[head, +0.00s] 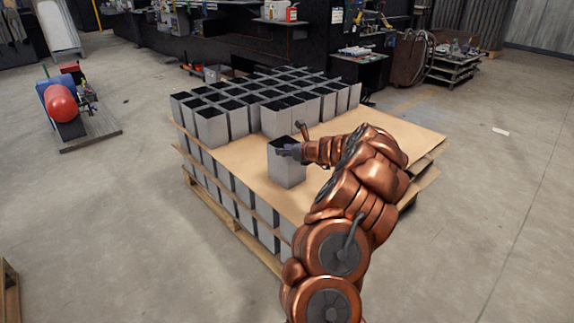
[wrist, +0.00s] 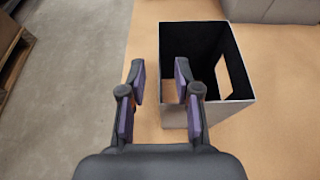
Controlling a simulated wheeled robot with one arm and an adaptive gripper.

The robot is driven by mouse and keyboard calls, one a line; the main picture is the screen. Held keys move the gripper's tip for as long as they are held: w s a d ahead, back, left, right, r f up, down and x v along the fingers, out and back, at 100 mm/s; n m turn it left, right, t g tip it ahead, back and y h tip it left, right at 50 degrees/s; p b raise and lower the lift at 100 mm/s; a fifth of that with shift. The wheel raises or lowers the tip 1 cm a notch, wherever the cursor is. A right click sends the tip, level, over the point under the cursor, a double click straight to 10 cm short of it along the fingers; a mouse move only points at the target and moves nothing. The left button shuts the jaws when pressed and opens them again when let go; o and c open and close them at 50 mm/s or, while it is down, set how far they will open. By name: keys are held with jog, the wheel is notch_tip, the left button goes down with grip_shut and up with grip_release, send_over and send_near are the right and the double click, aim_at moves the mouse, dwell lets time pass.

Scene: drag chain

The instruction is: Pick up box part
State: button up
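A single grey box part (head: 287,164) with a dark, open top stands upright on the brown sheet of the stacked pallet, apart from the other boxes. In the wrist view, the box part (wrist: 250,92) is right of centre, with a cut-out in one wall. My gripper (head: 290,149) is at the top of this box in the head view. In the wrist view, my gripper (wrist: 160,84) is open, with a gap between its purple-padded fingers. The right finger is close to the box's left wall; I cannot tell whether it touches.
Several similar grey boxes (head: 265,100) stand in rows on the far part of the brown sheet (head: 395,125). More boxes are layered below on a wooden pallet (head: 232,226). The sheet's right side is bare.

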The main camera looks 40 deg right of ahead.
jog(key=b+x, duration=0.1)
jog(key=x, duration=0.2)
jog(key=shift+w+f, duration=0.15)
jog(key=shift+f, duration=0.15)
jog(key=shift+w, duration=0.65)
grip_shut()
